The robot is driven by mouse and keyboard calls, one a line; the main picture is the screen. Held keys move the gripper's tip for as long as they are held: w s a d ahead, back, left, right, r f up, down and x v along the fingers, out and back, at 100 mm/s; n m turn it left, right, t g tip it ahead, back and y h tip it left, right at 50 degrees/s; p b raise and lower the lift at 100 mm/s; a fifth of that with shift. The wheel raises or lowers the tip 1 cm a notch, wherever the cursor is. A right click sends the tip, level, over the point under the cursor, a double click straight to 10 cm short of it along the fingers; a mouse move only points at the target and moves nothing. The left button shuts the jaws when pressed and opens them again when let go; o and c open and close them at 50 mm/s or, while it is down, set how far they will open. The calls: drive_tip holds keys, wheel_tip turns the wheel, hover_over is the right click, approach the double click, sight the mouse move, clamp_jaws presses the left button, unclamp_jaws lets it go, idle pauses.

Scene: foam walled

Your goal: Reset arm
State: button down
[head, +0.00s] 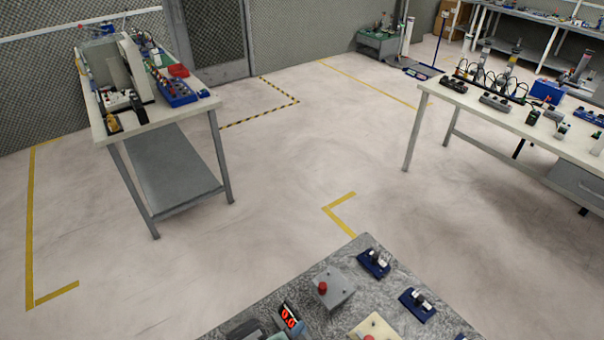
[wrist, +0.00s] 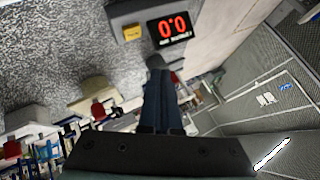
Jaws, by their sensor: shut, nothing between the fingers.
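My gripper (wrist: 157,66) shows in the wrist view, its dark fingers together and nothing held between them. The fingers point toward a display reading 0.0 (wrist: 170,28) on the grey speckled worktop, and a gap to it seems to remain. In the head view the worktop (head: 290,285) is at the bottom, with the display (head: 289,319) on its left part. I cannot make out my gripper in the head view.
A grey box with a red button (head: 333,287) and blue-based parts (head: 374,263) stand on the worktop. A cluttered bench (head: 150,128) is at the left and a long table (head: 500,115) at the right. The floor (head: 300,160) between them is clear.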

drive_tip(key=w+a+r+n+t+y+b, duration=0.15)
drive_tip(key=w+r+t, duration=0.35)
drive_tip(key=r, duration=1.2)
drive_tip(key=w+r+n+t+b, duration=0.25)
drive_tip(key=w+r, duration=0.45)
drive_tip(key=r, duration=0.9)
drive_tip(key=s+d+r+n+t+b, duration=0.1)
drive_tip(key=s+r+n+t, duration=0.15)
drive_tip(key=r, duration=0.65)
drive_tip(key=s+d+r+n+t, duration=0.1)
drive_tip(key=s+r+n+t, duration=0.15)
drive_tip(key=r, duration=0.65)
drive_tip(key=s+r+n+t+y+b, duration=0.1)
drive_tip(key=s+r+n+t, duration=0.2)
drive_tip(key=s+r, duration=1)
drive_tip(key=r+t, duration=0.1)
drive_tip(key=t, duration=0.2)
drive_tip(key=shift+r+n+b, duration=0.3)
drive_tip(key=shift+r, duration=0.1)
drive_tip(key=shift+s+d, duration=0.1)
